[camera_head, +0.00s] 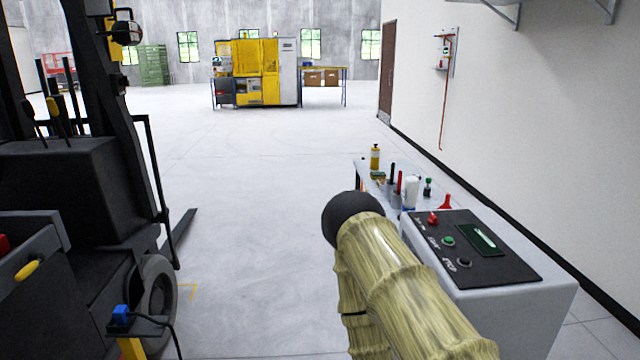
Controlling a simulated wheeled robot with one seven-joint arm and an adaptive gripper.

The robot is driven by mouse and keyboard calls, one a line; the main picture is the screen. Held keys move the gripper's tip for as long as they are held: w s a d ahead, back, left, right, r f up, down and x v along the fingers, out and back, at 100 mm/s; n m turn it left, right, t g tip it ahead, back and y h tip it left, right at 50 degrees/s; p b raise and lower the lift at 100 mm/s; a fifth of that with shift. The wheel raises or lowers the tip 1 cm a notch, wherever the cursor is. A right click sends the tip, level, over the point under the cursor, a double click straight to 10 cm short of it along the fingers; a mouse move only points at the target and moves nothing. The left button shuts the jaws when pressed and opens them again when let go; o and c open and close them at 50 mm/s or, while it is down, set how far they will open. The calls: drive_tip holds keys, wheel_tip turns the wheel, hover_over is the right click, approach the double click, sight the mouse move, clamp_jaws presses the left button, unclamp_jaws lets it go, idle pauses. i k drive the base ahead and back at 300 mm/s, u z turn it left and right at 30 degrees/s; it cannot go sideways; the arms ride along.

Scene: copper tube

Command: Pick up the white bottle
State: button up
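The white bottle (411,190) stands upright on a small table at right centre, just behind a control box. It has a blue mark near its base, and its lower part is partly hidden. My arm, in a pale yellow streaked cover, rises from the bottom and ends in a dark rounded part left of the control box, nearer to me than the bottle. My gripper's fingers do not show.
The control box (520,295) with buttons stands in front of the table. A forklift (70,190) fills the left. The middle floor is clear.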

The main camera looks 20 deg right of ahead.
sight(411, 184)
drive_tip(key=u, duration=0.4)
drive_tip(key=i, duration=1.85)
drive_tip(key=z, duration=0.8)
drive_tip(key=i, duration=1.1)
drive_tip(key=z, duration=1.05)
